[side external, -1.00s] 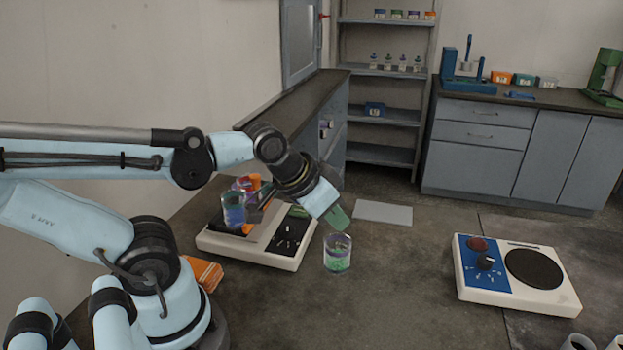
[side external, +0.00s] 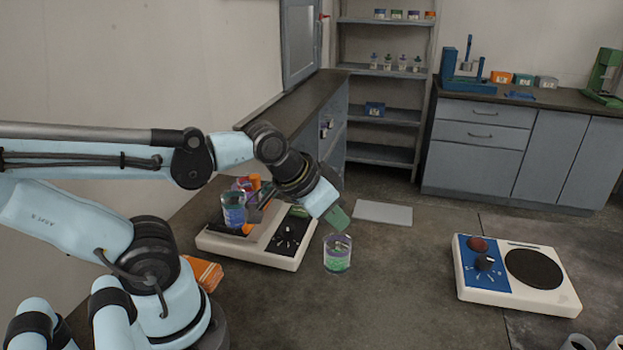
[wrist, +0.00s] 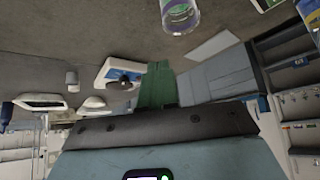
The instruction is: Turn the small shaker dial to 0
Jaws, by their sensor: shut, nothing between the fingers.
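A white device with a black dial panel (side external: 291,232) stands left of centre, with jars on its far left part. A second white device (side external: 517,297) stands at the right, with a blue panel, a red knob (side external: 477,245), a black dial (side external: 485,262) and a dark round plate. I cannot tell for sure which one is the small shaker, nor read either dial's setting. My gripper (side external: 338,218) has green fingers, shut and empty, above the bench between the devices, touching neither dial. In the wrist view the shut fingers (wrist: 157,86) show beside a white device (wrist: 108,86).
A grey flat plate (side external: 383,213) lies behind. Coloured jars (side external: 234,210) stand on the left device, and an orange box (side external: 204,272) lies near my base. The bench between beaker and right device is clear.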

